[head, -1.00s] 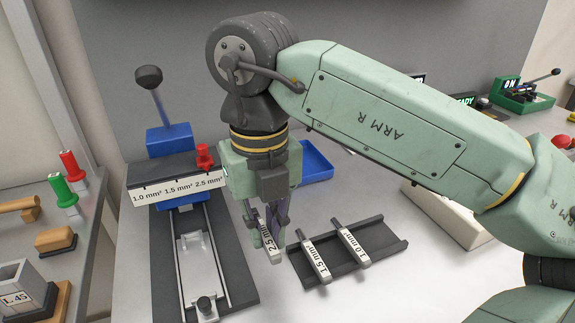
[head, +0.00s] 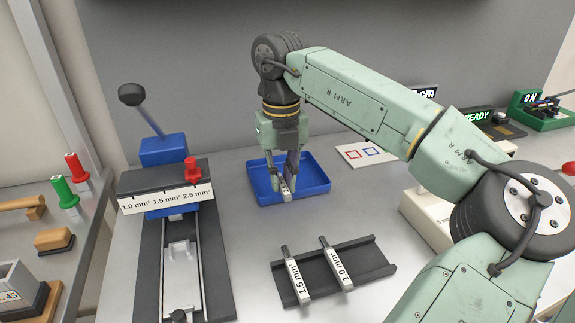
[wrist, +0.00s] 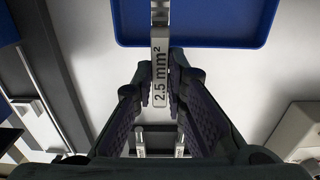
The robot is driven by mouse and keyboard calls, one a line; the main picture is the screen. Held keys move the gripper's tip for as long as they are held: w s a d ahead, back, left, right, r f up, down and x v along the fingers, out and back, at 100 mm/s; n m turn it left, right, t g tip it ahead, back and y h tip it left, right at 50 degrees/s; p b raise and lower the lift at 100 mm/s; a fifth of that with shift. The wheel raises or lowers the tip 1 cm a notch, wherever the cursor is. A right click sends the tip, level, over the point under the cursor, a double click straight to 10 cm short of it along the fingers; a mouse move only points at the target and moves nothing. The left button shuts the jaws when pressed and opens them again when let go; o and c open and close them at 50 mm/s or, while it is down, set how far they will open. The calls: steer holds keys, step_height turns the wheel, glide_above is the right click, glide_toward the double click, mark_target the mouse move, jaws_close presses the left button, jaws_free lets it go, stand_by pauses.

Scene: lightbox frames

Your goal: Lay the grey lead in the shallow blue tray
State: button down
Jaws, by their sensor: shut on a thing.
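My gripper (head: 284,180) is shut on a slim grey lead (head: 286,190) with a pale label. In the wrist view the lead (wrist: 160,75) reads "2.5 mm²" and sits between the two fingers (wrist: 160,100), its far end reaching over the tray's near rim. The shallow blue tray (head: 316,176) lies on the bench behind the dark rack and shows at the top of the wrist view (wrist: 225,25). In the head view the lead overlaps the tray's near part. I cannot tell exactly how high it is above the tray floor.
A dark rack (head: 368,263) in front holds leads marked 1.5 mm² (head: 298,280) and 1.0 mm² (head: 336,264). A blue lever device (head: 163,150) with a rail stands left. A card with red and blue squares (head: 383,158) lies right of the tray.

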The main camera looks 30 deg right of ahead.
steer(key=w+d, duration=0.1)
steer(key=w, duration=0.1)
steer(key=w+d+p, duration=0.1)
steer(key=w+d, duration=0.1)
steer(key=w+d+p, duration=0.1)
steer(key=w+d, duration=0.1)
steer(key=shift+w+d+f, duration=0.1)
steer(key=shift+f, duration=0.2)
steer(key=shift+w+d+f+p, duration=0.1)
steer(key=shift+f+p, duration=0.25)
step_height(320, 180, down, 2)
steer(key=shift+f+p, duration=0.25)
steer(key=shift+p, duration=0.25)
steer(key=shift+f, duration=0.25)
steer(key=shift+f, duration=0.1)
steer(key=shift+f+b, duration=0.15)
steer(key=shift+b, duration=0.15)
steer(key=c, duration=1.6)
jaws_free()
